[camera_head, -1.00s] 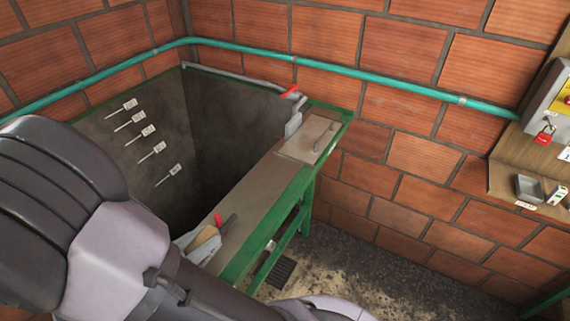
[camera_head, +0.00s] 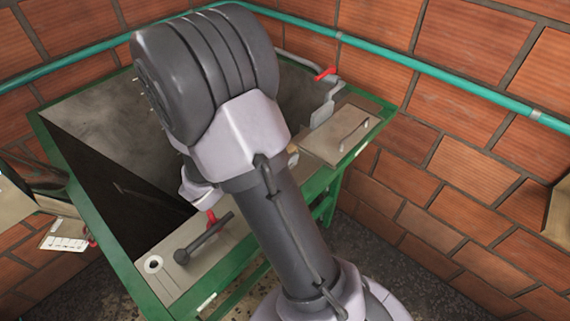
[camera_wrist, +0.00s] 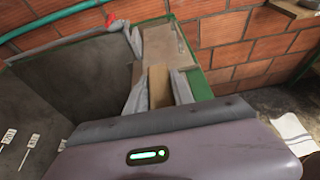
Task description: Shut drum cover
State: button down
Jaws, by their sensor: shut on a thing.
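A flat beige plate with a bar handle (camera_head: 342,132) lies on the far right end of the green-framed tank's top; I cannot tell whether it is the drum cover. It also shows in the wrist view (camera_wrist: 162,44). My gripper (camera_wrist: 158,90) is shut on a tan, block-like piece (camera_wrist: 158,84), its grey fingers on either side of it. It is beside the tank opening, close to the plate's near end. In the head view my arm hides most of the gripper; a small tan bit (camera_head: 293,149) shows beside the arm. No drum is clearly recognisable.
The deep open tank has a green rim (camera_head: 95,225). A red-tipped lever (camera_head: 325,74) stands at its far side, and a dark handle (camera_head: 203,238) at its near corner. A teal pipe (camera_head: 440,78) runs along the brick wall. A dark rounded thing (camera_head: 38,176) is at left.

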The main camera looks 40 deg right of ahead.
notch_tip(320, 180, down, 4)
jog(key=shift+d+r+b, duration=0.15)
jog(key=shift+b, duration=0.45)
jog(key=shift+w+r, duration=0.1)
jog(key=shift+w, duration=0.05)
jog(key=shift+f, duration=0.2)
jog(key=c, duration=1.1)
grip_release()
jog(key=shift+r, duration=0.1)
jog(key=shift+r, duration=0.1)
